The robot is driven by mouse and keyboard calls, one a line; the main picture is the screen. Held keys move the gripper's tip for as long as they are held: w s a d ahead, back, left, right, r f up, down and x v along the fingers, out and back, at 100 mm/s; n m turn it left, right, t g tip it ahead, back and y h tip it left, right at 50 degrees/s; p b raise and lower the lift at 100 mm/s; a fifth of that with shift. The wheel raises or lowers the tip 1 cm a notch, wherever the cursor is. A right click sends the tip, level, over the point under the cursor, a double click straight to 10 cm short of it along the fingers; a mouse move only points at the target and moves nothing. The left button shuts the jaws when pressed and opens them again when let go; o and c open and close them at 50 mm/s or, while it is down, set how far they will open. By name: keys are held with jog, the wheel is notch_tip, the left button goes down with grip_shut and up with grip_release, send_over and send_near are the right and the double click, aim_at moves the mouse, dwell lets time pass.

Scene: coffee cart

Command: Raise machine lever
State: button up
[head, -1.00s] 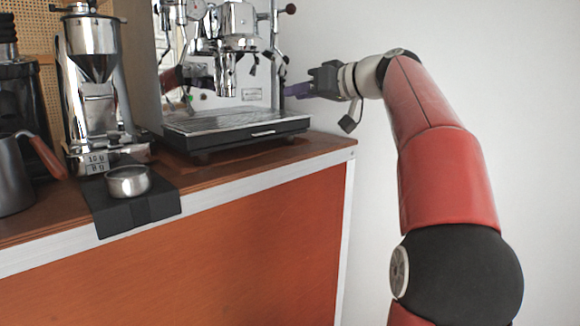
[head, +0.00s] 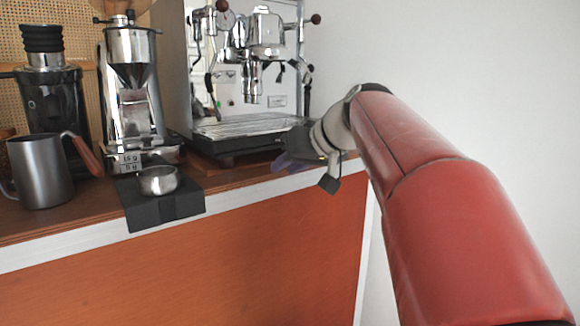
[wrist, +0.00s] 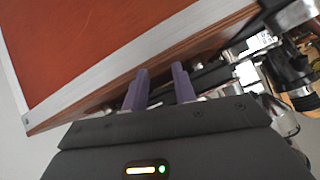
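The chrome espresso machine (head: 262,40) stands at the back of the counter. Small dark ball-ended handles show at its top right (head: 316,19) and top left (head: 222,5); I cannot tell for certain which part is the lever. My gripper (head: 288,164) is low at the counter's front right edge, in front of the machine's drip tray and below the handles. In the wrist view, the two purple fingers of my gripper (wrist: 160,88) are apart with nothing between them. My gripper hides part of the machine's lower right corner.
A chrome grinder (head: 132,85), a grey pitcher (head: 42,172), and a black grinder (head: 55,95) stand left of the machine. A metal cup (head: 159,180) sits on a black mat (head: 165,212). Free space lies right of the machine, before the white wall.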

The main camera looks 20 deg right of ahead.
jog(key=shift+s+a+f, duration=0.1)
jog(key=shift+f, duration=0.05)
